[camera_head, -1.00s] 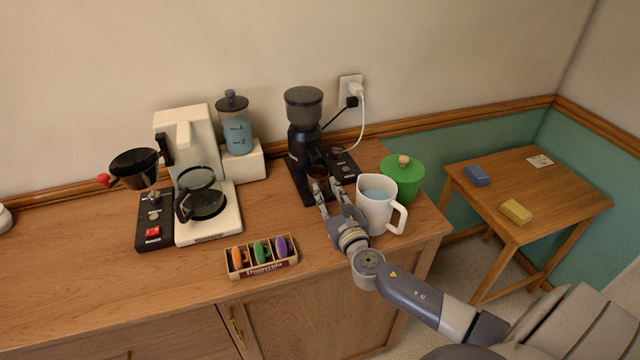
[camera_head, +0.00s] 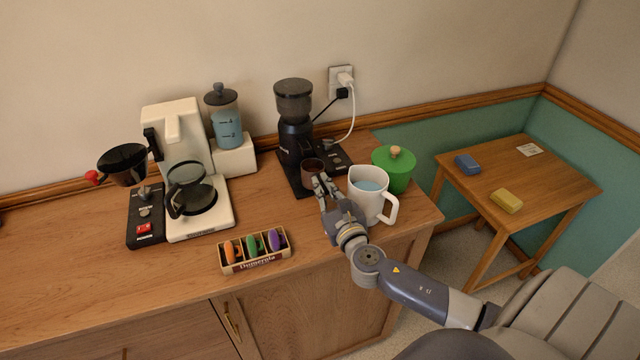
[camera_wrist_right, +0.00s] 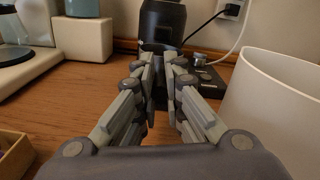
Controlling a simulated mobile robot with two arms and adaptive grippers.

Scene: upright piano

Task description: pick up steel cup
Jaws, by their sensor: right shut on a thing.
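The steel cup (camera_head: 312,170) is a small dark, brownish cup at the front of the black coffee grinder, over its base. My right gripper (camera_head: 322,184) reaches it from the front right, with its fingers drawn close together on its near side. In the right wrist view the fingers (camera_wrist_right: 165,65) are shut on the cup, whose dark rim (camera_wrist_right: 157,46) shows just beyond the tips. The fingers hide much of the cup, so I cannot tell whether it is clear of the base. My left gripper is not in view.
A white mug (camera_head: 369,196) of bluish liquid stands close to the right of my gripper. The grinder (camera_head: 294,125) is just behind the cup. A green lidded pot (camera_head: 398,174), a coffee maker (camera_head: 183,140) and a box of colored capsules (camera_head: 255,262) share the counter.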

